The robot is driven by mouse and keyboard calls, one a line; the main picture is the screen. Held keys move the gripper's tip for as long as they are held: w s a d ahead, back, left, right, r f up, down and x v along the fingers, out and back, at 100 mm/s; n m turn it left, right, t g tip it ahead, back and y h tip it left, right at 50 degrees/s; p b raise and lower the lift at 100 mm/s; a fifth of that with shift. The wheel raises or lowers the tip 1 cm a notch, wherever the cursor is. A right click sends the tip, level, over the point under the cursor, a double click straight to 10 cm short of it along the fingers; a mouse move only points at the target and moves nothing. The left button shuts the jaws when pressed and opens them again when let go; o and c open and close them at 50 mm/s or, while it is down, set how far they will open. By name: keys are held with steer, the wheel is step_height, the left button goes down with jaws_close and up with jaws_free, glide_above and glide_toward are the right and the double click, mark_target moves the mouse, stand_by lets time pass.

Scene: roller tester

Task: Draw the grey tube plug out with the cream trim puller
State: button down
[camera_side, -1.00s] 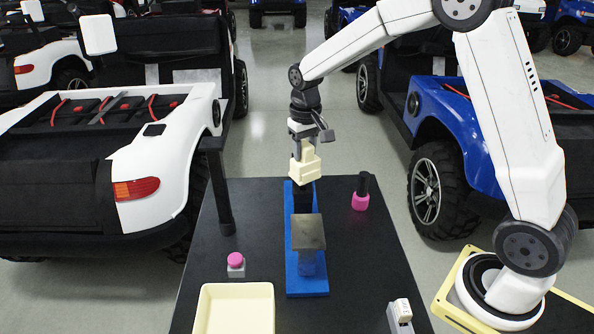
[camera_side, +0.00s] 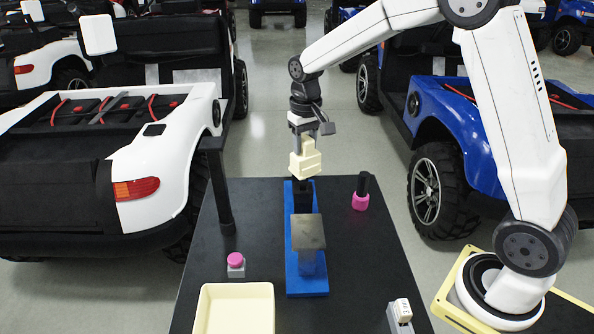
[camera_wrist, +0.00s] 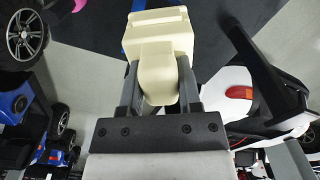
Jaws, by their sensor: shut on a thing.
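My gripper (camera_side: 304,147) is shut on the cream trim puller (camera_side: 305,164) and holds it upright over the far end of the blue base (camera_side: 307,290). In the wrist view, the cream puller (camera_wrist: 158,60) sits between the two grey fingers of my gripper (camera_wrist: 160,88). A black part (camera_side: 302,196) of the fixture stands just below the puller in the side view. I cannot tell whether the puller touches it. I cannot make out the grey tube plug for certain; the puller may hide it.
On the black table (camera_side: 255,215) stand a pink-and-black bottle (camera_side: 361,193), a pink button (camera_side: 236,261), a cream tray (camera_side: 234,287) and a small grey-and-white box (camera_side: 399,315). A black post (camera_side: 222,195) rises at the left edge.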

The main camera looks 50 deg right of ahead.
steer(key=shift+r, duration=1)
stand_by(0.8)
